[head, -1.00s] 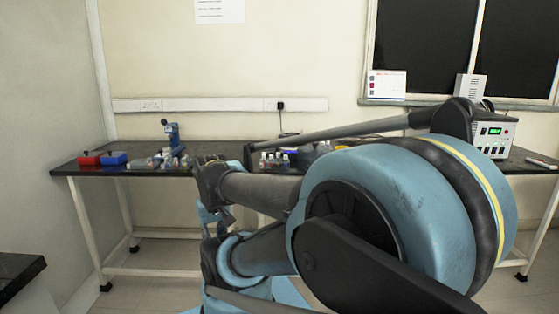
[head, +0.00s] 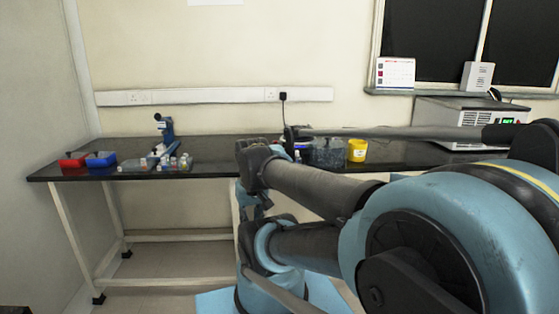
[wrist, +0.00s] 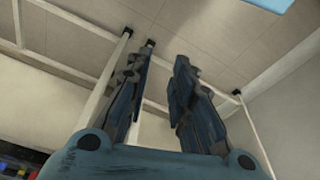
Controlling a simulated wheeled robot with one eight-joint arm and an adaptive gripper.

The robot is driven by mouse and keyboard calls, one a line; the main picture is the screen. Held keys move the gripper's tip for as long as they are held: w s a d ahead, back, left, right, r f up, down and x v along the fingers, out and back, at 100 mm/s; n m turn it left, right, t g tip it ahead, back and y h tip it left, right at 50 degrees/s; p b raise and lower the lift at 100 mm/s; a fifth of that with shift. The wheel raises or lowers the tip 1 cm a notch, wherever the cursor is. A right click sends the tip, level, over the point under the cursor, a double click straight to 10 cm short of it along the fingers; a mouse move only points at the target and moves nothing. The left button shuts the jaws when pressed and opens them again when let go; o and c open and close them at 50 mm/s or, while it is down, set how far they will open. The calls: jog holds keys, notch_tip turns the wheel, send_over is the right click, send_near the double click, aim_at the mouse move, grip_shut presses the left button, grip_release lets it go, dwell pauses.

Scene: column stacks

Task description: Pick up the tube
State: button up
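I cannot pick out the tube for sure. Several small bottles or tubes with pale caps (head: 180,162) stand in a cluster on the left part of the dark bench, too small to tell apart. My gripper (wrist: 162,60) shows in the wrist view with its two fingers apart and nothing between them. Behind the fingers are floor tiles and white bench legs. In the head view my arm covers the middle and right of the bench front, and the fingertips cannot be made out.
The dark bench (head: 215,150) runs along the wall. A red box (head: 73,160), a blue box (head: 101,159) and a blue microscope-like device (head: 166,130) stand at its left. A clear container (head: 328,153), a yellow tub (head: 357,150) and a grey instrument (head: 450,118) are at its right.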

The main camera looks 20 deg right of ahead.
jog(key=w+d+r+m+g, duration=0.1)
jog(key=w+d+r+m, duration=0.3)
jog(key=w+r+m, duration=0.35)
jog(key=w+d+r+m, duration=0.4)
jog(key=w+r, duration=0.5)
jog(key=r, duration=0.2)
jog(key=w+d+r+m+g, duration=0.1)
jog(key=w+d+r+m, duration=0.35)
jog(key=w+d, duration=0.25)
jog(key=w+d+r+m, duration=0.3)
jog(key=w+d+m, duration=0.3)
jog(key=w+d, duration=0.15)
jog(key=f, duration=1.6)
jog(key=shift+w+a+f, duration=0.15)
jog(key=shift+w+a, duration=0.05)
jog(key=shift+a, duration=0.1)
jog(key=c, duration=0.4)
